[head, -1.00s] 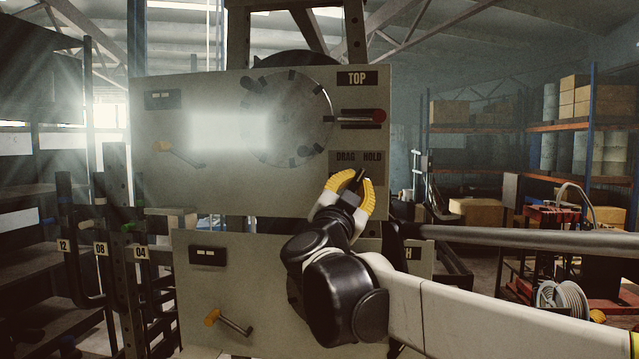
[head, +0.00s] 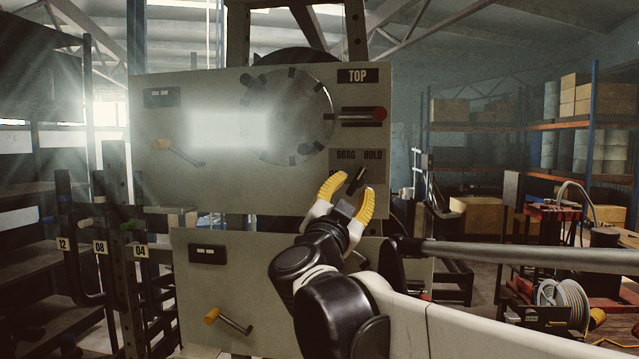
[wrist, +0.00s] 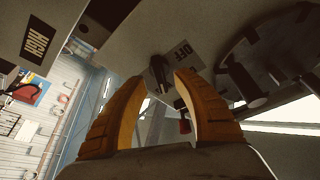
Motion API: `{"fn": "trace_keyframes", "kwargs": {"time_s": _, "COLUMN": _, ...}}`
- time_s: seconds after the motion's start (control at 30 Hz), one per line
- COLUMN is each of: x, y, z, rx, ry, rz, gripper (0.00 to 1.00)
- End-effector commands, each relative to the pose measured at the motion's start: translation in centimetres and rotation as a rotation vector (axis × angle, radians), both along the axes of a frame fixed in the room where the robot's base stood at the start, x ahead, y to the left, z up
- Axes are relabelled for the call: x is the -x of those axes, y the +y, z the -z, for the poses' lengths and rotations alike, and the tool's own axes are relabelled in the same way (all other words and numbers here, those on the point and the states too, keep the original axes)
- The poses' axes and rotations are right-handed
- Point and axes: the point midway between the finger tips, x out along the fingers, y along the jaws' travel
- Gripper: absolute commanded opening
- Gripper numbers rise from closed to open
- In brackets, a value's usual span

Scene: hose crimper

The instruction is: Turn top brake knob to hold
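The top brake knob (head: 358,177) is a small dark bar on the plate marked DRAG and HOLD (head: 345,157), on the upper panel under the TOP label (head: 358,76). Its upper end leans right, toward the HOLD side. My gripper (head: 354,184) has yellow fingers spread apart, just below and around the knob in the head view; contact cannot be told. In the wrist view my gripper (wrist: 162,74) is also open, with a dark knob-like part (wrist: 160,72) on a plate reading OFF (wrist: 180,55) beyond the fingertips.
A red-tipped lever (head: 379,114) and a round disc (head: 290,115) are above the knob plate. A lower panel (head: 200,285) with a yellow-ended handle (head: 212,316) stands below. A label reading HIGH (wrist: 39,42) is in the wrist view. Shelves are at both sides.

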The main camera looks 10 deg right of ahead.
Motion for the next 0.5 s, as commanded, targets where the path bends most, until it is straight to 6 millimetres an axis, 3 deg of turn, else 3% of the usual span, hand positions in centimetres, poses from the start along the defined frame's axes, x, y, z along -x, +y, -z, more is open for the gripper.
{"fn": "trace_keyframes", "kwargs": {"time_s": 0.2, "x": 4.1, "y": 2.5, "z": 1.7, "rx": 0.0, "ry": 0.001, "rz": -0.004, "gripper": 0.35}}
{"fn": "trace_keyframes", "kwargs": {"time_s": 0.5, "x": 6.7, "y": 3.9, "z": 2.8, "rx": 0.0, "ry": 0.001, "rz": -0.001, "gripper": 0.35}}
